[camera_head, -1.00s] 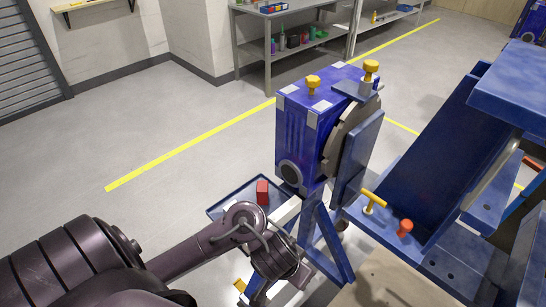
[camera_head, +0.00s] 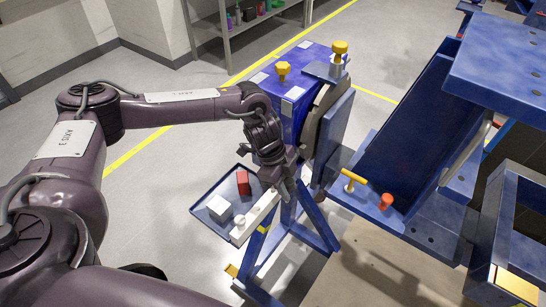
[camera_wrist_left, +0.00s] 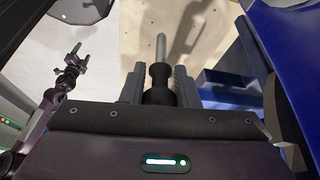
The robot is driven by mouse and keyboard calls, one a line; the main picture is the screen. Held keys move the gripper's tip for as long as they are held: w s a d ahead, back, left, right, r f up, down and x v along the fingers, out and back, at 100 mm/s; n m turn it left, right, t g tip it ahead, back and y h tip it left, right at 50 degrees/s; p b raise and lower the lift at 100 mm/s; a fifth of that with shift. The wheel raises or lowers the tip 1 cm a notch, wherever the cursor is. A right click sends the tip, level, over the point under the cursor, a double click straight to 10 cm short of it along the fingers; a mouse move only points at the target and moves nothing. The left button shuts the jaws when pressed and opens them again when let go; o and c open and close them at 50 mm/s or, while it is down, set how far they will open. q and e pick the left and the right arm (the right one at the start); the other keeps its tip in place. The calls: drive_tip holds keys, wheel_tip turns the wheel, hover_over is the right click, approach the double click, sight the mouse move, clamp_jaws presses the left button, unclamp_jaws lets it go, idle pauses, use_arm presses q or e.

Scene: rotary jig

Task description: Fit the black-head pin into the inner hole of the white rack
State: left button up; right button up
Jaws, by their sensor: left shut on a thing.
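The black-head pin (camera_wrist_left: 160,84) is between the fingers of my left gripper (camera_wrist_left: 160,90) in the left wrist view. Its black head is gripped and its grey shaft points away from the camera. In the head view my left gripper (camera_head: 282,184) is at the far end of the white rack (camera_head: 262,209), pointing down, and the pin cannot be made out there. The rack is a narrow white bar beside the blue machine. A white-topped pin (camera_head: 240,221) stands at its near end. The inner hole is hidden by my gripper.
A blue-grey tray (camera_head: 203,206) left of the rack holds a red block (camera_head: 243,182) and a white cube (camera_head: 219,208). The blue machine (camera_head: 297,88) with yellow knobs stands behind my gripper. A blue fixture (camera_head: 405,140) with yellow and red handles is at right.

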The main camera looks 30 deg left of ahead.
use_arm(q)
drive_tip(key=w+a+r, duration=0.3)
drive_tip(key=a+r, duration=0.1)
drive_tip(key=a, duration=0.2)
drive_tip(key=shift+m, duration=0.4)
use_arm(e)
drive_tip(key=shift+w+a+r, duration=0.1)
drive_tip(key=shift+a+r, duration=0.2)
drive_tip(key=shift+a, duration=0.15)
use_arm(q)
drive_tip(key=shift+w, duration=0.1)
wheel_tip(320, 180, down, 6)
drive_tip(key=shift+r+b, duration=0.2)
drive_tip(key=shift+b, duration=1)
use_arm(e)
drive_tip(key=f, duration=0.2)
drive_tip(key=shift+d+f, duration=0.3)
drive_tip(key=shift+f, duration=0.1)
drive_tip(key=shift+r, duration=0.25)
drive_tip(key=shift+a, duration=0.15)
